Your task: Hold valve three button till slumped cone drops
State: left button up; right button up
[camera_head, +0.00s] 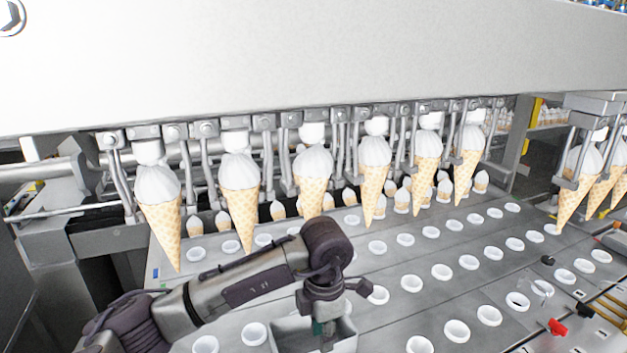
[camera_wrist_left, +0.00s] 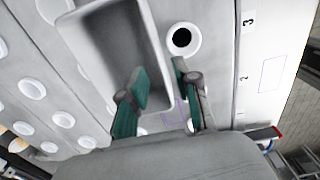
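Several wafer cones with white tops hang in a row from metal clamps in the head view, among them the leftmost cone (camera_head: 160,205) and the third cone (camera_head: 313,175). The leftmost cone leans, but I cannot tell for sure which one is slumped. My left gripper (camera_head: 322,326) points down over a grey bin (camera_head: 345,343). I cannot pick out a valve three button. My right gripper is not in view.
A plate (camera_head: 400,260) with rows of white rings lies under the cones. A white ring with a dark centre (camera_wrist_left: 181,39) is beside the bin. More cones hang at the right (camera_head: 572,190). A red knob (camera_head: 557,327) stands at the lower right. A white beam (camera_head: 300,60) spans above.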

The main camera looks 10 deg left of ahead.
pick_arm(q)
grip_shut()
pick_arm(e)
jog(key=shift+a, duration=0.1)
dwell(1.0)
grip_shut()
